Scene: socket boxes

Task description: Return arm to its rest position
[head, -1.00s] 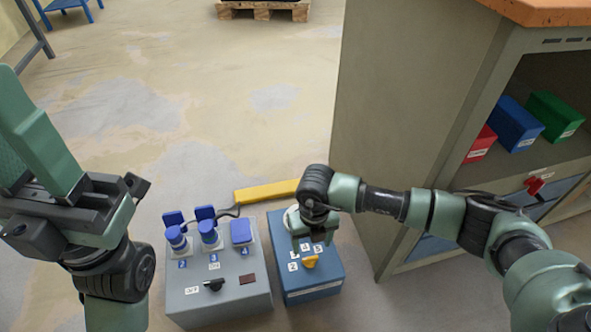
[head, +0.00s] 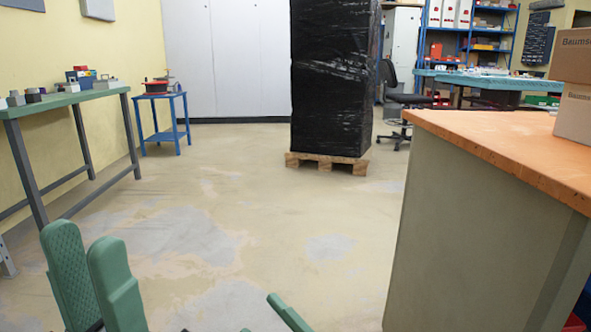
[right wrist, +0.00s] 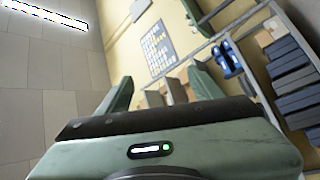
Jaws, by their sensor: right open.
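My left gripper (head: 92,275) is at the lower left of the head view. Its two green fingers point up and stand apart, with nothing seen between them. My right gripper (head: 267,318) only just shows at the bottom edge of the head view, mostly cut off. In the right wrist view its two green fingers (right wrist: 162,92) are spread wide and empty. That view faces up past the fingers to the wall and ceiling. The socket boxes are not in view now.
An orange-topped cabinet (head: 480,150) with cardboard boxes (head: 575,115) stands close at right. A green-topped bench (head: 70,97) and a small blue table (head: 163,110) are at left. A black-wrapped stack (head: 332,75) stands on a pallet (head: 326,164). The floor between is open.

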